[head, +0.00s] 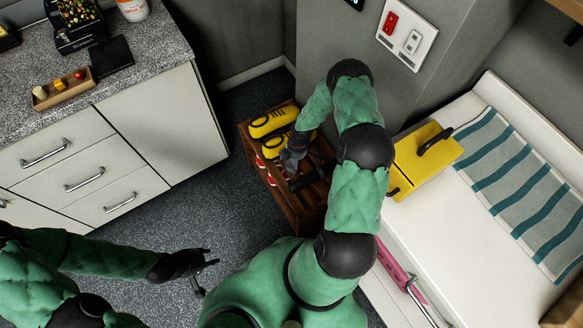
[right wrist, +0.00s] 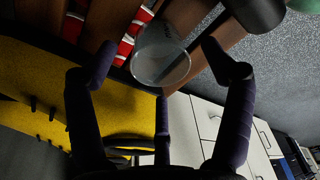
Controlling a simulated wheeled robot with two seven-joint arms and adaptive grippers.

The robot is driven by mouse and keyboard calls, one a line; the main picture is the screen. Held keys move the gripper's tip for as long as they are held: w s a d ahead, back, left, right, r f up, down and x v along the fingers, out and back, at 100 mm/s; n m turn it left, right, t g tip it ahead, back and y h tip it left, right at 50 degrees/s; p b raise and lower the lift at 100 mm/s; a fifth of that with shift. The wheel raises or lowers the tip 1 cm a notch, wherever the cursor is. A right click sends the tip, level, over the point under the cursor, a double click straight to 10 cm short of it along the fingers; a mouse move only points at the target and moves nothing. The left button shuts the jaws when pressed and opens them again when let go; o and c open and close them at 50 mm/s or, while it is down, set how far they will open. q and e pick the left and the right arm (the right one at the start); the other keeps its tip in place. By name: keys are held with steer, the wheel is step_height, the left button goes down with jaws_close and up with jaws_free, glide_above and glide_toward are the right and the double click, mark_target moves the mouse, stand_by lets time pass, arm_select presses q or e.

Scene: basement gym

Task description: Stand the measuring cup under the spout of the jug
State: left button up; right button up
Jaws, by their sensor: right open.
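The measuring cup shows in the right wrist view as a clear, round, open-mouthed cup (right wrist: 160,62) among the crate's contents. It lies in line with the space between the spread fingers of my right gripper (right wrist: 162,75); I see no finger closed on it. In the head view my right gripper (head: 292,160) reaches down into the wooden crate, and I cannot make out the cup there. The yellow, boxy jug (head: 425,158) with a black handle sits at the white counter's edge, a small dark spout low on its left. My left gripper (head: 205,268) is open and empty above the floor.
The wooden crate (head: 313,218) holds yellow-and-black items (head: 272,122) and red-and-white items. The white counter (head: 445,225) bears a striped towel (head: 530,185). A pink cloth (head: 397,270) hangs at its front. Grey drawers stand left; the floor between is clear.

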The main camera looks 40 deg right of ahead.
mark_target(292, 166)
steer(key=f, duration=0.2)
steer(key=shift+w+a+f+b, duration=0.15)
steer(key=shift+a+f+b, duration=0.05)
steer(key=shift+f+b, duration=0.2)
steer(key=shift+r, duration=0.1)
steer(key=c, duration=1.1)
